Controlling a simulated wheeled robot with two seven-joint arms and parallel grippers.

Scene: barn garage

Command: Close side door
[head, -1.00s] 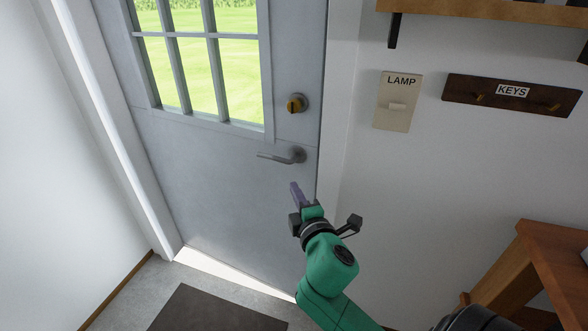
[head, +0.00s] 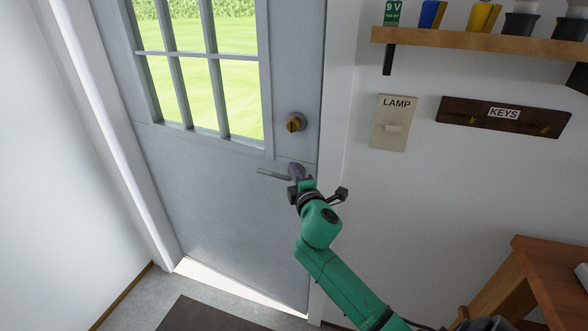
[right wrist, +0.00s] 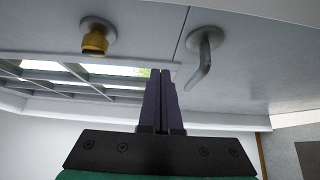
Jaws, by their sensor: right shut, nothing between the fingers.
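The grey side door (head: 220,210) has a window with several panes in its upper half. A bright strip of light shows along its bottom edge, and its right edge is near the white frame. The lever handle (head: 273,174) points left, partly hidden behind my right gripper (head: 296,170). A brass deadbolt knob (head: 295,122) sits above it. In the right wrist view my right gripper (right wrist: 160,75) is shut and empty, its purple fingers pointing at the door between the knob (right wrist: 95,42) and the handle (right wrist: 206,62). I cannot tell whether the fingertips touch the door. My left gripper is out of view.
On the wall right of the door are a LAMP switch (head: 393,123) and a KEYS rack (head: 503,116). Above them is a wooden shelf (head: 480,42) with small containers. A wooden table (head: 545,275) stands at lower right. A dark mat (head: 205,316) lies before the door.

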